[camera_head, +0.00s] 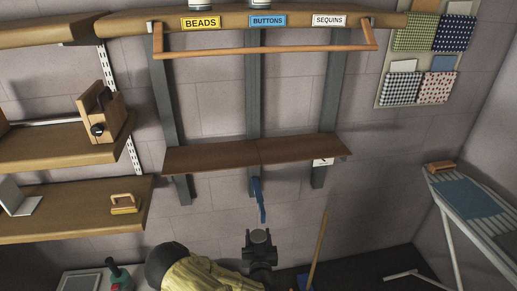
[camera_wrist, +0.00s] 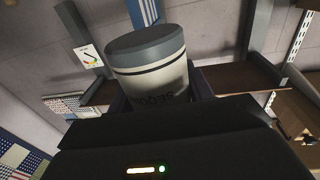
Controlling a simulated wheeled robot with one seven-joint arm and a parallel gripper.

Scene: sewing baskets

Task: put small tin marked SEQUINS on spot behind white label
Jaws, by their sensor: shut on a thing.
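My gripper (camera_head: 260,255) is low in the middle of the head view, shut on a small tin (camera_head: 260,236) with a grey lid. In the wrist view the tin (camera_wrist: 155,75) fills the middle: grey lid, pale body with a dark band, and dark lettering partly hidden by the gripper, not fully readable. The white SEQUINS label (camera_head: 329,20) is on the front edge of the top shelf (camera_head: 140,20), at the right. The spot behind it is at the picture's top edge and barely shows. The tin is well below that shelf.
Yellow BEADS (camera_head: 201,22) and blue BUTTONS (camera_head: 267,20) labels sit left of it, with tins partly showing behind them. A wooden rail (camera_head: 265,50) runs in front of and below the top shelf. A lower brown shelf (camera_head: 255,152) lies between it and my gripper.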

